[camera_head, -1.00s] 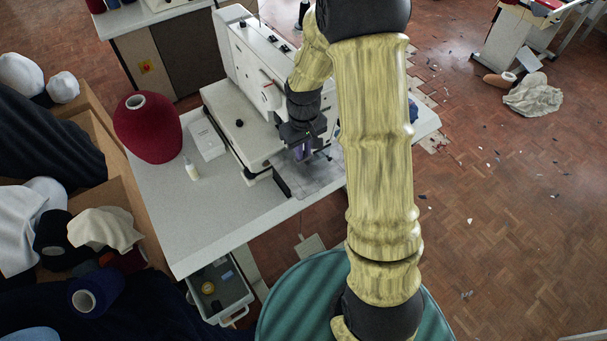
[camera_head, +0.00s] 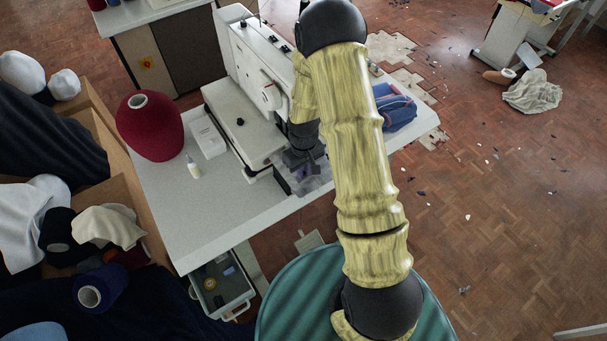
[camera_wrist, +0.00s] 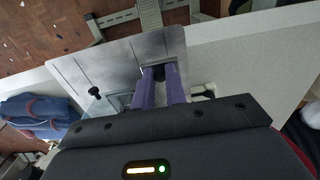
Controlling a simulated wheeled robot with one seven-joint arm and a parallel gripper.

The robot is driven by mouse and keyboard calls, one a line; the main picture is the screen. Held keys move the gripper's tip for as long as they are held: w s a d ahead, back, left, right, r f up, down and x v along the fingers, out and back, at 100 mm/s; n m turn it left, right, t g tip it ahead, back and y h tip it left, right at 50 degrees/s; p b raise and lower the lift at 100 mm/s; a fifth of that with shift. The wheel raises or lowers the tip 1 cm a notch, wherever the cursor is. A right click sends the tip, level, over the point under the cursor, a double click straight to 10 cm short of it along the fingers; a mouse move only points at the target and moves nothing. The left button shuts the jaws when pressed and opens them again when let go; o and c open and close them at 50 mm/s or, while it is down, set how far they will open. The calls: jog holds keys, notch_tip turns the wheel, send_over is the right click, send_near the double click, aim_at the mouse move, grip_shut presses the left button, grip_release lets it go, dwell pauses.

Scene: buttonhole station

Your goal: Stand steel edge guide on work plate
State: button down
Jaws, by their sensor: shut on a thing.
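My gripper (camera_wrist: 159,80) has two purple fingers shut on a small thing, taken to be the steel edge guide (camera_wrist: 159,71). Only a little of it shows between the fingertips in the wrist view. The grey metal work plate (camera_wrist: 112,62) lies just beyond and below the fingertips. In the head view my gripper (camera_head: 305,172) is low over the plate (camera_head: 317,184), at the table's front edge beside the sewing machine. There the guide is hidden by the gripper. I cannot tell whether the guide touches the plate.
The white sewing machine (camera_head: 247,60) stands close behind my gripper. A small bottle (camera_head: 193,168), a white box (camera_head: 207,137) and a dark red yarn cone (camera_head: 152,130) are on the table's left. The table's front left (camera_head: 200,225) is clear.

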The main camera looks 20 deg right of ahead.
jog(key=shift+f+p, duration=0.35)
jog(key=shift+f, duration=1.15)
jog(key=shift+f, duration=0.1)
jog(key=c, duration=1.4)
grip_release()
jog(key=shift+c, duration=0.2)
notch_tip(320, 180, up, 11)
jog(key=b, duration=0.3)
jog(key=shift+r+b, duration=0.3)
jog(key=shift+r, duration=0.35)
